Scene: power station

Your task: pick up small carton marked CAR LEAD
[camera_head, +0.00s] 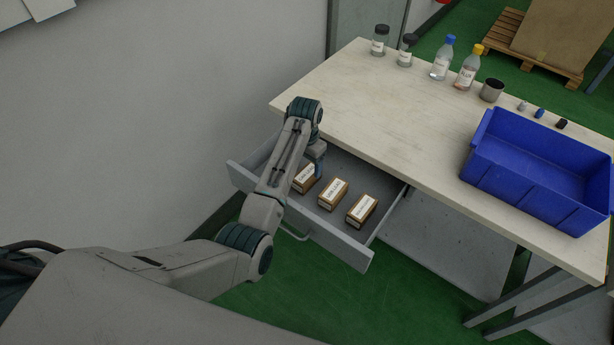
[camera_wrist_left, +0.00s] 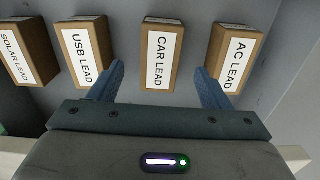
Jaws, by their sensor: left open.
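The small carton marked CAR LEAD (camera_wrist_left: 162,55) is brown with a white label, in the left wrist view. My left gripper (camera_wrist_left: 158,70) is open, with one blue finger on each side of this carton's near part; I cannot tell whether they touch it. In the head view the left gripper (camera_head: 319,165) is over the open drawer, partly hidden by its own arm. Cartons show there, but their labels are too small to read. My right gripper is not in view.
Cartons marked USB LEAD (camera_wrist_left: 84,50), AC LEAD (camera_wrist_left: 235,58) and SOLAR LEAD (camera_wrist_left: 24,52) stand beside it. The grey drawer (camera_head: 330,237) is pulled out under the pale table (camera_head: 360,105). A blue bin (camera_head: 535,185) and several bottles stand on the table.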

